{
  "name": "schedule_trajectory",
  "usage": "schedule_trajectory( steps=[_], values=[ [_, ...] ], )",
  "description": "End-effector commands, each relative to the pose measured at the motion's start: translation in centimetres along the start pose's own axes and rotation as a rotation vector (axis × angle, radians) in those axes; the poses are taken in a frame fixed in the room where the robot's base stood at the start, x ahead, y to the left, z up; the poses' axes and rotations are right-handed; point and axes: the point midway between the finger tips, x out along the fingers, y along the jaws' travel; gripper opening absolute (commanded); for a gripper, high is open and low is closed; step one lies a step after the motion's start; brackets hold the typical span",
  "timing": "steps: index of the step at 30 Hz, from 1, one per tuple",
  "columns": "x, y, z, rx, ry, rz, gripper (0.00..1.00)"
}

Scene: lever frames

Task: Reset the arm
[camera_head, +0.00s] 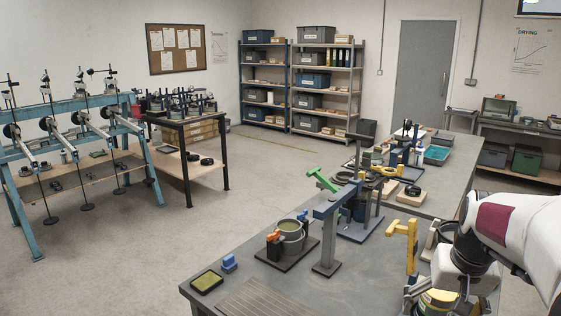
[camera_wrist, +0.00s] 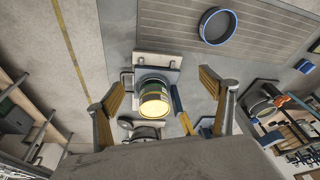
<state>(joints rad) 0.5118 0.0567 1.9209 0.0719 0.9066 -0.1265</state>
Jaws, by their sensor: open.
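My gripper (camera_wrist: 162,78) shows in the wrist view with its two ochre-faced fingers spread wide apart and nothing held between them. The table and a can (camera_wrist: 154,103) with a dark band and a yellow face show in the gap between the fingers. The can appears apart from both fingers. In the head view my white arm reaches in from the right, over the near workbench (camera_head: 240,285). The gripper's fingers cannot be clearly told there from the yellow parts on the bench.
A blue-rimmed ring (camera_wrist: 217,26) lies on a ridged mat in the wrist view. Open floor lies left of the bench.

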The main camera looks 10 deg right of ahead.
Motion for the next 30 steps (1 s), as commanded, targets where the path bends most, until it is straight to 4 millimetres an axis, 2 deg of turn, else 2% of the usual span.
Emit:
schedule_trajectory(
  steps=[12, 30],
  values=[
    [-2.9, -4.9, 8.4, -0.070, 0.010, -0.008, 0.82],
    [-5.3, -8.9, 19.0, -0.227, 0.080, -0.043, 0.82]
  ],
)
